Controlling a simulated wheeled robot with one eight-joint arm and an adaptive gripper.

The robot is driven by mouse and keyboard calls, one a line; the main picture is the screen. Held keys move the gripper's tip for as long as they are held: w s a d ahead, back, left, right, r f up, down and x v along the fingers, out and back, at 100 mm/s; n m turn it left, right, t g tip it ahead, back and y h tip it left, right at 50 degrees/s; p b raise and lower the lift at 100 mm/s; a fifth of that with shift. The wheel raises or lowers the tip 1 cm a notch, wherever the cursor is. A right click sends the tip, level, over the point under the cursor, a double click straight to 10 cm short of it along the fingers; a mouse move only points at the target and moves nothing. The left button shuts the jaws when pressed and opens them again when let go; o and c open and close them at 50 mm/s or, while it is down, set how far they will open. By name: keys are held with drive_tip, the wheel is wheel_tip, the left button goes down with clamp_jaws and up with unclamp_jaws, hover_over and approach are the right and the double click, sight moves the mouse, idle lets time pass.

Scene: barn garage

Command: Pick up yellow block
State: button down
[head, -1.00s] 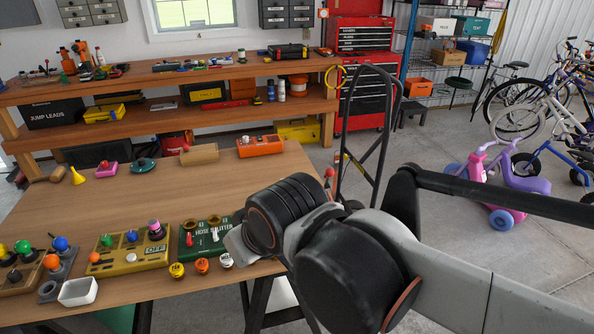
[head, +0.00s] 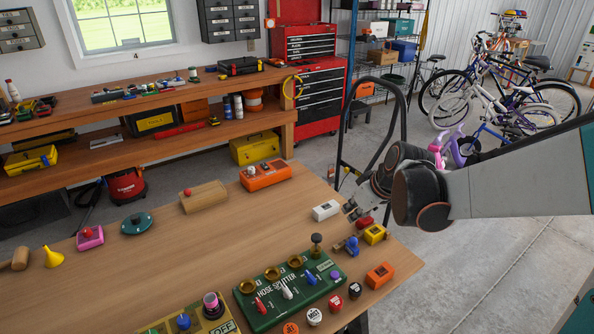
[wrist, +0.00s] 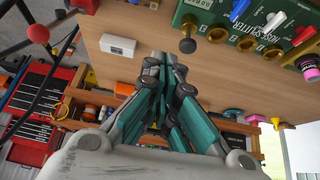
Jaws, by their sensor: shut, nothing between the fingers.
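A small yellow block (head: 375,234) with a dark mark on its face sits at the right end of the wooden workbench (head: 190,250) in the head view. A blue piece (head: 351,246) is just left of it, and a red piece (head: 364,222) is just behind it. My gripper (wrist: 160,60) shows in the wrist view with its teal and grey fingers together and nothing between them. The bench fills the upper part of that view, strongly tilted. I cannot clearly make out the yellow block there. The gap between gripper and block cannot be judged.
The green hose splitter (head: 285,290) lies left of the block, the orange block (head: 379,275) in front, and the white block (head: 325,211) behind. A black hand truck (head: 403,115) stands beyond the bench's right end. Concrete floor (head: 480,260) is open to the right.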

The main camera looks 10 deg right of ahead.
drive_tip(key=t, duration=0.1)
hover_over(374, 235)
drive_tip(key=s, duration=0.2)
wheel_tip(374, 235, down, 10)
drive_tip(key=shift+y, duration=0.4)
drive_tip(key=b+x, duration=0.1)
drive_tip(key=x, duration=0.2)
drive_tip(key=b+x, duration=0.1)
drive_tip(key=x, duration=0.2)
drive_tip(key=b+x, duration=0.1)
drive_tip(key=x, duration=0.3)
drive_tip(key=shift+w+d+r+b, duration=0.15)
drive_tip(key=shift+w+d+b, duration=0.1)
drive_tip(key=shift+d+b, duration=0.1)
